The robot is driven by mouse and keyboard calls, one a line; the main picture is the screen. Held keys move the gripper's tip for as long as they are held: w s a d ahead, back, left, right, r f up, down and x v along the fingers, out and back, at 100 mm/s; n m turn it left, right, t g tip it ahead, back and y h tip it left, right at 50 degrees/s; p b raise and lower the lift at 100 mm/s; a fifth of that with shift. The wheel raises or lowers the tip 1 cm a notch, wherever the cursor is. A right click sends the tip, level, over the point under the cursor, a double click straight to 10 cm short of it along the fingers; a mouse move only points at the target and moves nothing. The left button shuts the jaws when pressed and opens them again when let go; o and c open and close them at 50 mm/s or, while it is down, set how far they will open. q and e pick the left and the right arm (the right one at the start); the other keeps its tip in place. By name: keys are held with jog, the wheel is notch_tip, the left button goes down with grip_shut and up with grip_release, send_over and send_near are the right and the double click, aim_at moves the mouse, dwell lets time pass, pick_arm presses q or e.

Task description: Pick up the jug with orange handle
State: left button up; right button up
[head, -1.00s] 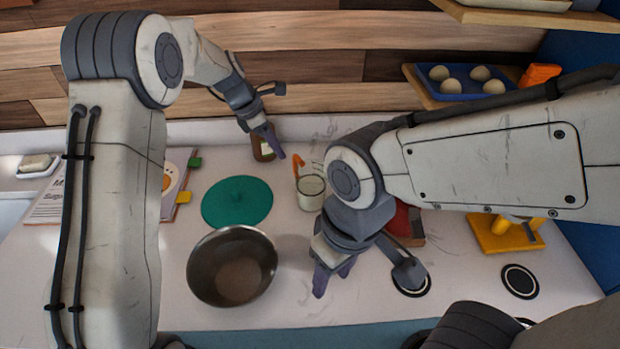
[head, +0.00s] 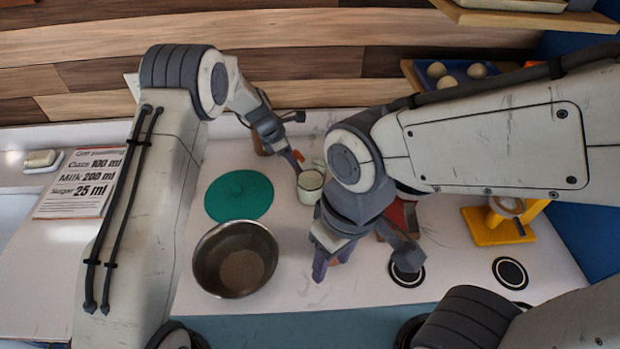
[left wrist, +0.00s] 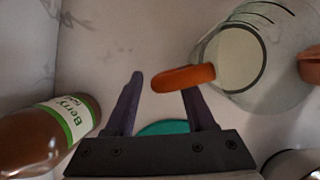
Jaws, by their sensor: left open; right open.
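The jug (head: 308,188) is a clear vessel with pale contents and an orange handle, standing on the counter right of the green mat. In the left wrist view the jug (left wrist: 262,60) is at the upper right, its orange handle (left wrist: 184,78) pointing left. My left gripper (head: 292,160) is open beside the jug. In the left wrist view the handle's end lies in front of or between the open fingers (left wrist: 158,95); contact cannot be told. My right gripper (head: 330,262) is open and empty, over the counter in front of the jug, and its arm hides part of that area.
A green mat (head: 239,196) and a metal bowl (head: 235,259) are left of the jug. A yellow stand (head: 490,226) is at the right.

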pick_arm(q)
grip_shut()
dwell(1.3)
